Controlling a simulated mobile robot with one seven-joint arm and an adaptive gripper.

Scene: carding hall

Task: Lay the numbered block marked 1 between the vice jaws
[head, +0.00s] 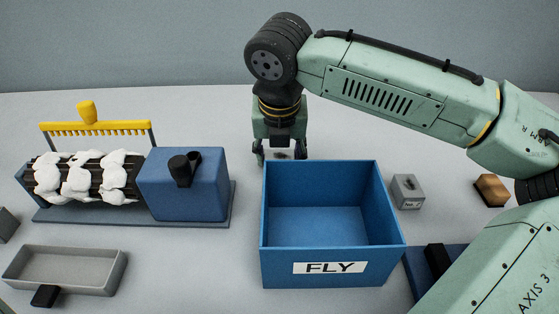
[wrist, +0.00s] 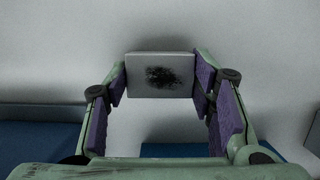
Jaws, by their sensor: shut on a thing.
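My gripper (head: 279,156) points down behind the blue bin in the head view, low near the table. In the wrist view its purple-padded fingers (wrist: 160,80) are shut on a grey block (wrist: 138,63) with a black smudge on its face. No number shows on this held block. Another grey block (head: 407,192) with a small "No." label, its digit hard to read, stands right of the bin. A dark blue base with a black part (head: 437,262) shows at lower right, partly hidden by my arm; I cannot tell if it is the vice.
The open, empty blue bin (head: 333,282) marked FLY stands in front of my gripper. A blue machine (head: 205,185) with white-tufted rollers and a yellow comb is left. A grey tray (head: 65,268) lies front left. A brown wooden block (head: 491,190) lies right. Table behind the machine is clear.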

